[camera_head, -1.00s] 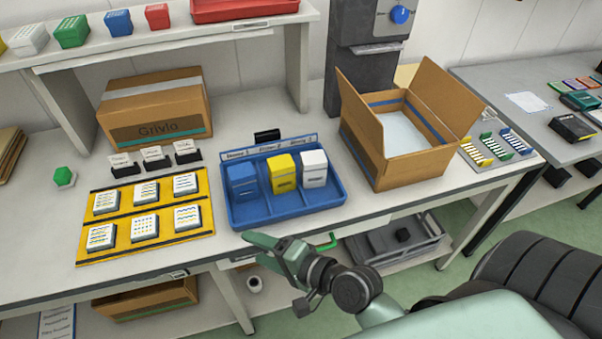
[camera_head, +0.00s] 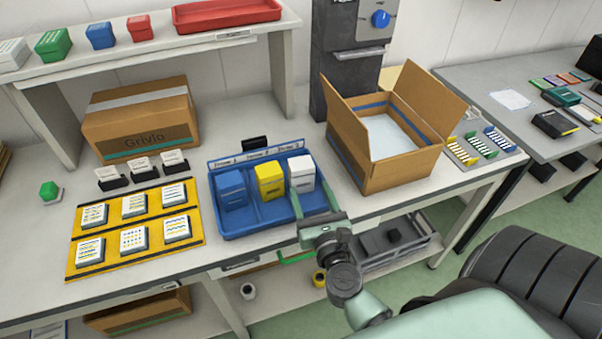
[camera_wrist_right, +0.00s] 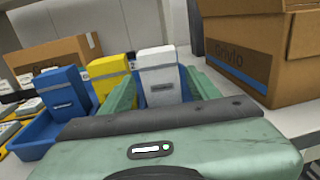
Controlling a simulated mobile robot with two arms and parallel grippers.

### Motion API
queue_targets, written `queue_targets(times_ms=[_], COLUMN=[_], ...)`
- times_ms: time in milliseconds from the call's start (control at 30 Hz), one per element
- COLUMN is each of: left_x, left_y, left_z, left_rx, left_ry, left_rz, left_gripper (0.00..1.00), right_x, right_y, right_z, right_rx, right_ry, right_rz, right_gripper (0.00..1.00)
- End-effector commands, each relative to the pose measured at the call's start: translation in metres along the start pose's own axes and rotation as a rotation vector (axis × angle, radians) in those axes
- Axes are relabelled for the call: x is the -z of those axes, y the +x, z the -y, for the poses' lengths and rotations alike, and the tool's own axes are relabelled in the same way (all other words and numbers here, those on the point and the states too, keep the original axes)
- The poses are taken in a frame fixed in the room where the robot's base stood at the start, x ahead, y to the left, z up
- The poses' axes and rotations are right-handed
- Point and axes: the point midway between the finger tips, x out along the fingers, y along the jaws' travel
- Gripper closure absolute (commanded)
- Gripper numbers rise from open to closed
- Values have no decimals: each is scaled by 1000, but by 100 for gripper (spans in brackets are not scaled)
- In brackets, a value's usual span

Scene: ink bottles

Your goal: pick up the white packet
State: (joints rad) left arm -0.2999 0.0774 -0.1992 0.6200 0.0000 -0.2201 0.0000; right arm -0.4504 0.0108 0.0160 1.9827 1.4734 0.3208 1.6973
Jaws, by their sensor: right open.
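The white packet (camera_head: 301,174) stands upright in the right compartment of the blue tray (camera_head: 262,221). It also shows in the right wrist view (camera_wrist_right: 158,74), straight ahead between my fingers. My right gripper (camera_head: 312,203) is open at the tray's front right, with its fingers pointing toward the packet. In the right wrist view the fingers (camera_wrist_right: 160,88) lie to either side of the packet's lower part; I cannot tell whether they touch it. My left gripper is not in view.
A yellow packet (camera_head: 270,181) and a blue packet (camera_head: 232,189) stand left of the white one. An open cardboard box (camera_head: 388,165) is close on the right. A yellow mat (camera_head: 135,262) with several white blocks lies left of the tray.

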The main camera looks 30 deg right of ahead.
Motion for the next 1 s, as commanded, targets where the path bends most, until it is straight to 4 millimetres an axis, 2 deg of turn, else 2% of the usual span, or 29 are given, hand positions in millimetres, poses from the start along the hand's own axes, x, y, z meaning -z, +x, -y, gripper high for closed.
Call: queue_targets(times_ms=[267, 400, 667, 700, 867, 1000], left_x=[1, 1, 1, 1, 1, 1], left_y=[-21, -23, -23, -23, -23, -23], left_z=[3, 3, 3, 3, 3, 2], left_rx=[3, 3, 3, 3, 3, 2], left_ry=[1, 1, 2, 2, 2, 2], left_rz=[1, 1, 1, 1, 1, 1], left_gripper=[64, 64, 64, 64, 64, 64], right_x=[-8, -5, -3, -3, -3, -3], right_y=[39, 55, 59, 59, 59, 59], right_z=[-2, -2, -2, -2, -2, -2], right_rx=[-2, -3, -3, -3, -3, -3], right_ry=[-6, -6, -6, -6, -6, -6], right_rz=[3, 2, 1, 1, 1, 1], right_gripper=[39, 39, 39, 42, 86, 87])
